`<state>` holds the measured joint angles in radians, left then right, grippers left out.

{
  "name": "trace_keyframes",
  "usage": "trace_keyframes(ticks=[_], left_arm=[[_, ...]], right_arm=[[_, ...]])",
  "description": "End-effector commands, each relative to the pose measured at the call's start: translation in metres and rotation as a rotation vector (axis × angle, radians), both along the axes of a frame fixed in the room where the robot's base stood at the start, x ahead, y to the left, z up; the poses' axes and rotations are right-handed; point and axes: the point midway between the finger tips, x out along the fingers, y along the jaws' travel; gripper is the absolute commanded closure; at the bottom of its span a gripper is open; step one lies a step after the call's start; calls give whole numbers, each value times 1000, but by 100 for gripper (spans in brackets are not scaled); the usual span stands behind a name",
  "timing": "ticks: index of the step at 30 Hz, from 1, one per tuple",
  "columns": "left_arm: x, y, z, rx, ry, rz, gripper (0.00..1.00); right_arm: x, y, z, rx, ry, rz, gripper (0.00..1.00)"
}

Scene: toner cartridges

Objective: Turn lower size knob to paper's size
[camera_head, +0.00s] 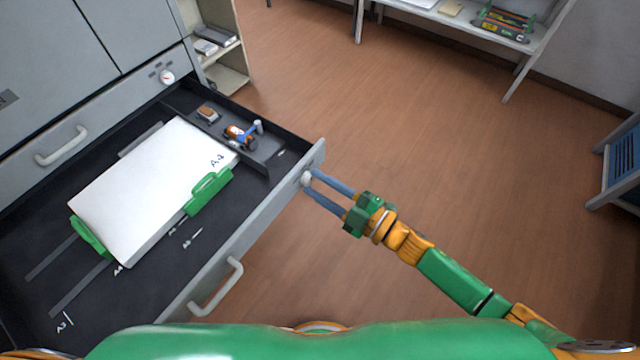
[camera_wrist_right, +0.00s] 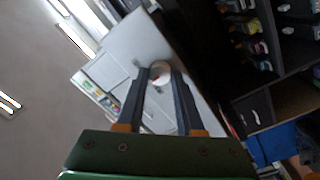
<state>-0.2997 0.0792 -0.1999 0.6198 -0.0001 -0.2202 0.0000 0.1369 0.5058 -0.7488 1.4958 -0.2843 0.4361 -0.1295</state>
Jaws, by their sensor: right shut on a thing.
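The paper stack (camera_head: 140,195) lies in the open lower drawer and is marked "A4". Green guides (camera_head: 208,192) sit against its edges. The lower size knob (camera_head: 306,179) is a small white round knob on the drawer's front panel, near its right end. My right gripper (camera_head: 312,184) is shut on this knob, with its blue-grey fingers on either side. In the right wrist view the white knob (camera_wrist_right: 160,70) shows between the fingertips, with a small red mark; its setting is too small to read. My left gripper is not in view.
The open drawer (camera_head: 215,260) has a white handle (camera_head: 217,288) and A3 and A4 floor marks. A side compartment holds a small orange, white and blue object (camera_head: 240,135). The upper drawer has another dial (camera_head: 167,77).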

Motion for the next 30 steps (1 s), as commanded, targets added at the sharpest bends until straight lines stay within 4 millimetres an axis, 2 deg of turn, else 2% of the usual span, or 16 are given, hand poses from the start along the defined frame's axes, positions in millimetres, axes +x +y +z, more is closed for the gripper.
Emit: trace_keyframes(ticks=[9, 10, 13, 23, 30], left_arm=[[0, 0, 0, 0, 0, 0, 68], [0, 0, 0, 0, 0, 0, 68], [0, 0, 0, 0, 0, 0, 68], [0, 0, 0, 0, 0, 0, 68], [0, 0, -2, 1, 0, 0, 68]], right_arm=[[0, 0, -1, -2, 2, 0, 100], [0, 0, -1, -2, 2, 0, 61], [0, 0, -1, -2, 2, 0, 34], [-3, -4, -1, -1, 2, -1, 34], [-33, -43, -4, -3, 5, 0, 34]])
